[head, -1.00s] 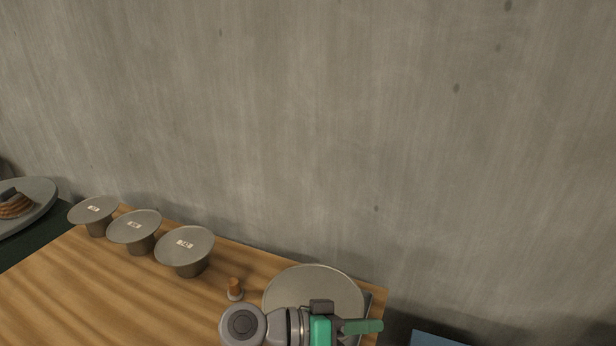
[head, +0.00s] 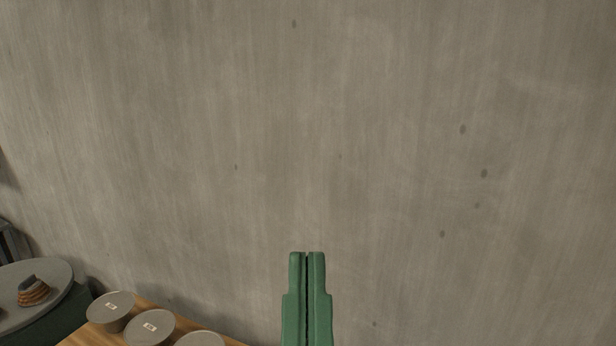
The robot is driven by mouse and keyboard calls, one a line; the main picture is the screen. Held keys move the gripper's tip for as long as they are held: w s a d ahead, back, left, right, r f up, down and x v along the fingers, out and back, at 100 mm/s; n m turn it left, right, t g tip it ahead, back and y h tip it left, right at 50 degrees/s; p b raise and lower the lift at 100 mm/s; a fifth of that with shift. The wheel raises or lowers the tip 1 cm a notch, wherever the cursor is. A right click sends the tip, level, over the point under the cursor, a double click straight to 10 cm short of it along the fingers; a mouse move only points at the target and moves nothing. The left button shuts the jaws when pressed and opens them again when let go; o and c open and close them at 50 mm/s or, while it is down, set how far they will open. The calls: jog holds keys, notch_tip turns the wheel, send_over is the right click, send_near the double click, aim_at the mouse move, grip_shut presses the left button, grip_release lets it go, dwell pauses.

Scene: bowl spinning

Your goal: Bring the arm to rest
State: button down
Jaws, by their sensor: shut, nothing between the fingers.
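My gripper (head: 307,256) shows at the bottom middle of the head view. Its two green fingers point straight up in the picture, side by side with only a thin line between them. It is shut and holds nothing. The concrete wall (head: 400,120) fills the view behind it. The rest of my arm is below the picture's edge.
A wooden table (head: 85,336) shows at the bottom left, with grey lidded pots (head: 111,306) in a row, each with a small label. Further left, a round grey plate (head: 55,275) carries a striped, coiled object (head: 33,292). No object shows around the fingers.

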notch_tip(320, 180, up, 20)
jog(key=p, duration=1.5)
jog(key=shift+f, duration=0.15)
jog(key=shift+a, duration=0.1)
